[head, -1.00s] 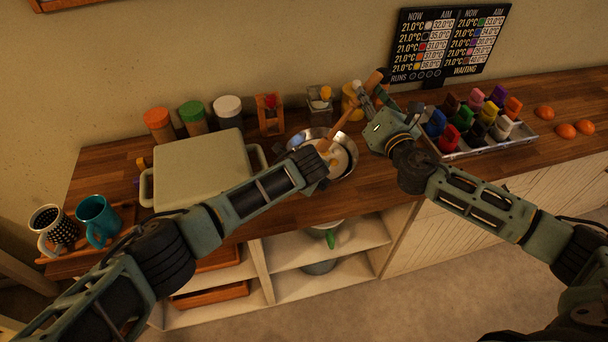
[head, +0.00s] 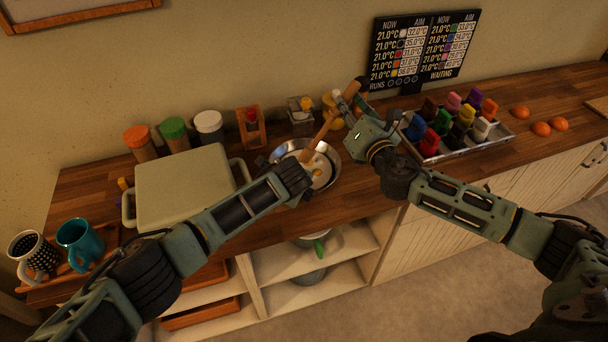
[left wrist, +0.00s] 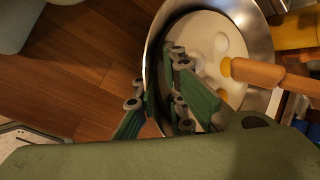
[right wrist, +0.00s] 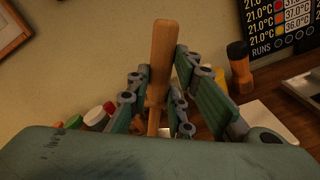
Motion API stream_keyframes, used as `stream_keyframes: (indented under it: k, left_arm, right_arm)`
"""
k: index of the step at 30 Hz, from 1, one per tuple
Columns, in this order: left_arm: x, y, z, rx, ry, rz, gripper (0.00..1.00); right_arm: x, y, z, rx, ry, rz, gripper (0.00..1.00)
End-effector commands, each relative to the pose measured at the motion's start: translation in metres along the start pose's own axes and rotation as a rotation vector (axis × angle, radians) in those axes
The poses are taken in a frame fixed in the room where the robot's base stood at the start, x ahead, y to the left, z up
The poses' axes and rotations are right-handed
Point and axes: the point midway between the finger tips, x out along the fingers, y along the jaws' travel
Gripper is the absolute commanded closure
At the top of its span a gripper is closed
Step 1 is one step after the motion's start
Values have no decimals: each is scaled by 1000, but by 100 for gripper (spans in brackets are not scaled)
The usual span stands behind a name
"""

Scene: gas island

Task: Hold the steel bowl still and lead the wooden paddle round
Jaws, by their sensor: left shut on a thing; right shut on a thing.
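The steel bowl (head: 335,158) stands on the wooden counter and holds a pale white mix with a yellowish patch. My left gripper (head: 300,182) is shut on the bowl's near wall; in the left wrist view, its fingers (left wrist: 160,98) straddle the rim (left wrist: 252,28). The wooden paddle (head: 322,130) leans up to the right, its lower end in the mix; it also shows in the left wrist view (left wrist: 262,74). My right gripper (head: 352,103) is shut on the paddle's upper handle, which stands between its fingers (right wrist: 158,88) in the right wrist view. The paddle's tip is hidden.
A pale lidded box (head: 185,180) stands left of the bowl. Several jars (head: 174,135) and a wooden stand (head: 250,130) are behind. A tray of coloured blocks (head: 455,152) is at right. Mugs (head: 80,245) stand far left. Bare counter lies in front of the bowl.

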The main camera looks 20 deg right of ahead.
Motion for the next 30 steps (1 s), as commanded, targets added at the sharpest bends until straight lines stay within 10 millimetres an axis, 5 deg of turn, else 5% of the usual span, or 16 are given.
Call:
stream_keyframes:
  k: [30]
  left_arm:
    - [2, 4, 0, 0, -1, 10, 100]
  right_arm:
    - [-2, -28, -49, 2, -1, -1, 100]
